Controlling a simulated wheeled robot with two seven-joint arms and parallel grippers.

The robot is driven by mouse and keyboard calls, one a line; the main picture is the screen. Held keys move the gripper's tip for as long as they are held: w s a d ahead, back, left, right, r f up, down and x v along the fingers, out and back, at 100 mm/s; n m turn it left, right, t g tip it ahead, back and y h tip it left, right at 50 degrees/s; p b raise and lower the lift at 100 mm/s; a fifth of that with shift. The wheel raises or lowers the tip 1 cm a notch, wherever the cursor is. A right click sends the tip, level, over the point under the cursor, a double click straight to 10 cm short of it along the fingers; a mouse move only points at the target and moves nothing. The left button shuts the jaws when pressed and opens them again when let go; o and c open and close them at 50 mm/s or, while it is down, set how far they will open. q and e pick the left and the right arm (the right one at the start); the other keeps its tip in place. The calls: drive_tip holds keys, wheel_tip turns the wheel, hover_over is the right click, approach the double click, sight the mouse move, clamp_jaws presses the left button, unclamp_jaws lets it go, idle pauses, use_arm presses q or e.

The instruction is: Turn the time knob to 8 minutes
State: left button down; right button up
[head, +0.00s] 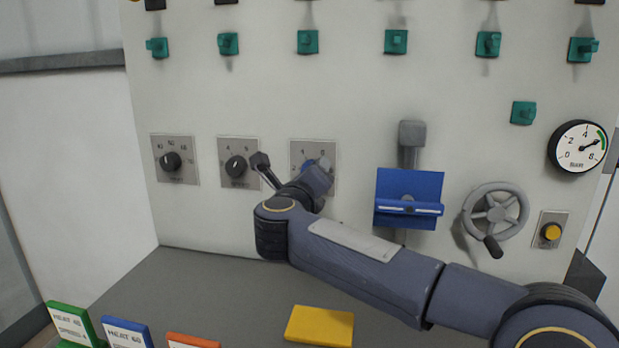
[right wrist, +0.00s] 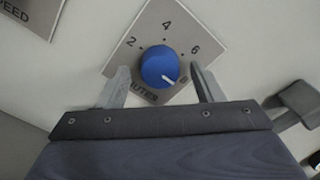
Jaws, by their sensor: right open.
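The time knob (right wrist: 156,62) is a round blue dial on a grey plate marked 2, 4, 6, 8 and a partly hidden "MINUTES" label. Its white pointer aims to the lower right in the right wrist view, close to the 8 and seemingly slightly toward the label side. My right gripper (right wrist: 160,70) is open, with one finger on each side of the knob and a visible gap to each. In the head view, the knob's plate (head: 299,148) is third from the left in its row, and my right wrist mostly covers the knob. My left gripper is out of view.
A heat knob (head: 171,161) and a speed knob (head: 236,166) sit left of it. A blue lever unit (head: 410,187), handwheel (head: 496,211), yellow button (head: 551,232) and gauge (head: 578,147) are to the right.

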drive_tip(key=s+a, duration=0.1)
drive_tip(key=s, duration=0.6)
drive_tip(key=shift+s+a, duration=0.25)
drive_tip(key=shift+s, duration=0.05)
